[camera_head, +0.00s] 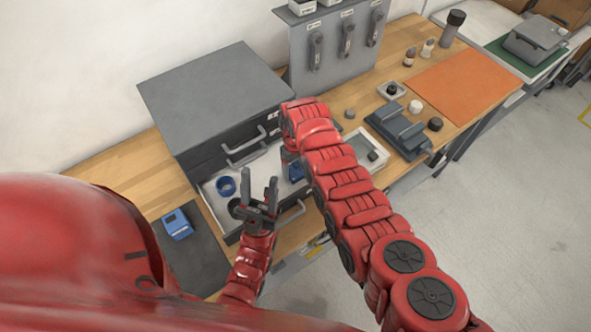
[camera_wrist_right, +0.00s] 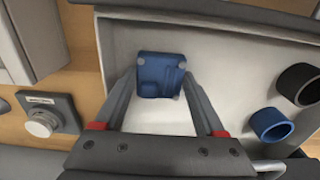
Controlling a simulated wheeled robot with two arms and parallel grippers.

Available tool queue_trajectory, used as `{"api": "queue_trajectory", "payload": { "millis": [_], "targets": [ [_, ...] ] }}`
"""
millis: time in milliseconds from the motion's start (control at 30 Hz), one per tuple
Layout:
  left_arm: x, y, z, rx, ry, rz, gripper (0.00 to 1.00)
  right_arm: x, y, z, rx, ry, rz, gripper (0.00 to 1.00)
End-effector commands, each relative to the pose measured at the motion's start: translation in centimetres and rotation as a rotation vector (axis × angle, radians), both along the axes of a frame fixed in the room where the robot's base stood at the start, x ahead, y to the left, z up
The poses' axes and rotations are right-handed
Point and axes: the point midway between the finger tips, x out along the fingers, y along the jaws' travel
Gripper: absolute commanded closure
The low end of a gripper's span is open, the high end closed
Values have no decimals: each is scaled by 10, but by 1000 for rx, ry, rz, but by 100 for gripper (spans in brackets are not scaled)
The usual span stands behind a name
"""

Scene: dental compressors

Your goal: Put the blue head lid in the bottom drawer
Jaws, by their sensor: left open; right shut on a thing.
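The blue head lid (camera_wrist_right: 161,75) sits between the fingertips of my right gripper (camera_wrist_right: 158,88), which is shut on it. They are over the white floor of the open bottom drawer (camera_head: 209,192); I cannot tell whether the lid touches the floor. In the head view the lid (camera_head: 296,173) is partly hidden behind my right arm. My left gripper (camera_head: 260,182) is open and empty, at the drawer's front side. A blue ring (camera_head: 226,186) and a dark ring (camera_head: 237,208) lie in the drawer; they also show in the right wrist view.
The grey drawer cabinet (camera_head: 213,88) stands behind, its upper drawers shut. A blue block (camera_head: 177,224) lies on a dark mat at the left. To the right are a shallow tray (camera_head: 366,150), a grey fixture (camera_head: 399,130) and an orange mat (camera_head: 463,83).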

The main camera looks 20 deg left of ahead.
Motion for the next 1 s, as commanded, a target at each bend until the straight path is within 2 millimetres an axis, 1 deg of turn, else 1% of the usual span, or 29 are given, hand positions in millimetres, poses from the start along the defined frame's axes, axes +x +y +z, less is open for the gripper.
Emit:
{"api": "queue_trajectory", "payload": {
  "millis": [100,267,300,433,667,767,833,1000],
  "targets": [
    [0,0,1,0,0,0,50,0,0,2,0,0,0,92],
    [0,0,-4,0,0,0,50,0,0,-4,0,0,0,92],
    [0,0,-3,0,0,0,50,0,0,-3,0,0,1,23],
    [0,0,-2,0,0,0,50,0,0,-2,-1,1,1,0],
    [0,0,-2,0,0,0,50,0,0,-2,-1,1,1,0],
    [0,0,5,0,0,0,50,0,0,5,-1,1,1,0],
    [0,0,0,0,0,0,50,0,0,4,-1,1,1,0],
    [0,0,-6,0,0,0,50,0,1,22,-1,-1,3,0]
  ]
}}
